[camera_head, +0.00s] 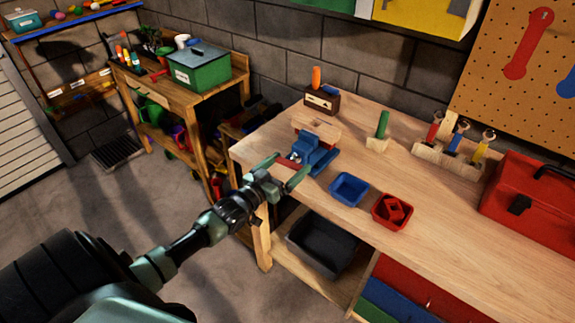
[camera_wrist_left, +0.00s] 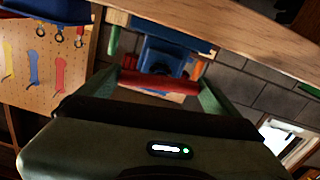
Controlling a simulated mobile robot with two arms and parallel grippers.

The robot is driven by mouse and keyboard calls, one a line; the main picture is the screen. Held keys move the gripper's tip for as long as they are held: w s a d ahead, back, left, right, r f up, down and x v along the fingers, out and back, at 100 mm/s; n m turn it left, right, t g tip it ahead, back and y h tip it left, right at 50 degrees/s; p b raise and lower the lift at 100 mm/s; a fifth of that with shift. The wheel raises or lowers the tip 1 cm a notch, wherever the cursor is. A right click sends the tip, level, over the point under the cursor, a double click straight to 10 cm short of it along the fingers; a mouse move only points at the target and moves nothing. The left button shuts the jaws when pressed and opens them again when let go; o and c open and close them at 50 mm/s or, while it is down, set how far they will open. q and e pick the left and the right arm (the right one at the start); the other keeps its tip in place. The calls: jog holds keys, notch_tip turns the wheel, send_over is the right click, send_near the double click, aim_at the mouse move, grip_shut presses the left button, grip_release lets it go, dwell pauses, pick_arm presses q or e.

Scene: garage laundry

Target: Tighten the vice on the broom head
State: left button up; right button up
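The blue vice (camera_head: 313,152) is fixed near the front left corner of the wooden workbench. A red part shows at its front, and in the left wrist view a red bar (camera_wrist_left: 158,81) lies across in front of the blue vice body (camera_wrist_left: 163,50). A pale wooden block (camera_head: 317,124) lies just behind the vice; I cannot tell whether it is the broom head or whether the jaws touch it. My left gripper (camera_head: 285,171) is open at the vice's front. Its fingers (camera_wrist_left: 158,92) stand apart on either side of the red bar. My right gripper is not in view.
A blue bin (camera_head: 349,188) and a red bin (camera_head: 392,211) stand right of the vice. A wooden box (camera_head: 322,102) with an orange item stands behind it. A tool rack (camera_head: 450,160) and red toolbox (camera_head: 532,205) are farther right.

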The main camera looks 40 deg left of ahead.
pick_arm(q)
jog(key=c, duration=0.7)
jog(key=m, duration=0.3)
jog(key=shift+m, duration=0.4)
jog(key=o, duration=1.1)
jog(key=shift+s, duration=0.1)
jog(key=s, duration=0.5)
jog(key=s+b, duration=0.1)
jog(key=s, duration=0.1)
jog(key=shift+s+a, duration=0.3)
jog(key=shift+s, duration=0.05)
